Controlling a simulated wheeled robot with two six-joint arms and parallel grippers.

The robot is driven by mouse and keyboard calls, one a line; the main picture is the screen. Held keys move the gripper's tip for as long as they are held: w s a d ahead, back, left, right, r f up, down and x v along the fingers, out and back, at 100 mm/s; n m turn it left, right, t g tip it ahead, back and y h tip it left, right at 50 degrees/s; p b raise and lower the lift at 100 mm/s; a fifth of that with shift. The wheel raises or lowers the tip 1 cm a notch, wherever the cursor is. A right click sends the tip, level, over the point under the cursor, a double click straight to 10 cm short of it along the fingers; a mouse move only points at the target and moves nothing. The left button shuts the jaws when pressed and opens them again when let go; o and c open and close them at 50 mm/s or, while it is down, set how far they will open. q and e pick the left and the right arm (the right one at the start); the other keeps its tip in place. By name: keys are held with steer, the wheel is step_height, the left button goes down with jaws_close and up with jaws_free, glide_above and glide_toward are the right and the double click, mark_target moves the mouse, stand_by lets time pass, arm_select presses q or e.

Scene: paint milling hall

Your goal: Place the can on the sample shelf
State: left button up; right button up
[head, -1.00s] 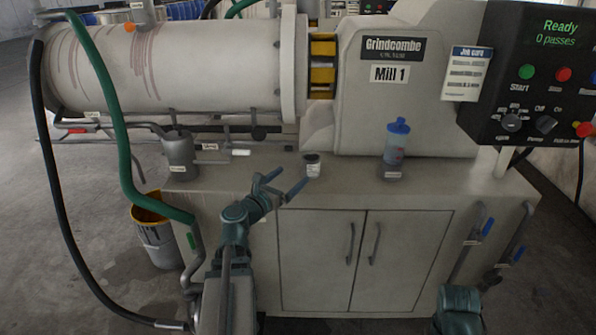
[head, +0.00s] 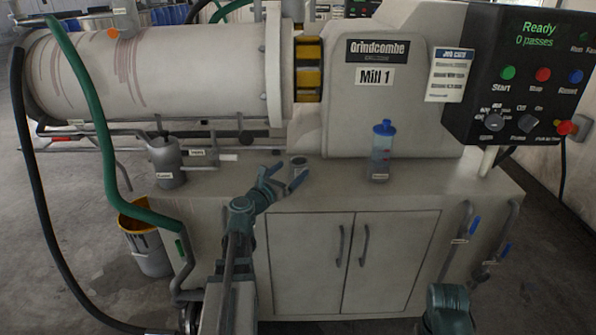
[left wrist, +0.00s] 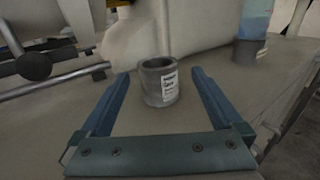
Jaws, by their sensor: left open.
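The can (head: 298,165) is a small dark grey cylinder with a white label, standing upright on the mill's bench top. It also shows in the left wrist view (left wrist: 158,82), open at the top. My left gripper (head: 287,175) is open and empty, low over the bench's front edge. In the left wrist view its two blue fingers (left wrist: 161,85) lie either side of the can, with a gap showing on each side. My right gripper is out of view. I cannot make out a sample shelf in these frames.
A blue-capped bottle (head: 382,152) stands to the right of the can. A grey metal jug (head: 168,162) stands at the bench's left end. The mill body (head: 395,100) rises behind. A bucket (head: 146,240) and hoses are at left. The bench top between can and bottle is clear.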

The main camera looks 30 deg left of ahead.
mark_target(299, 160)
arm_select(q)
steer(key=shift+w, duration=0.5)
steer(key=w, duration=0.5)
steer(key=shift+w+a+r, duration=0.15)
steer(key=shift+a+r, duration=0.05)
steer(key=shift+c, duration=0.2)
steer(key=c, duration=1.4)
steer(key=shift+r+p, duration=0.15)
steer(key=shift+p, duration=0.2)
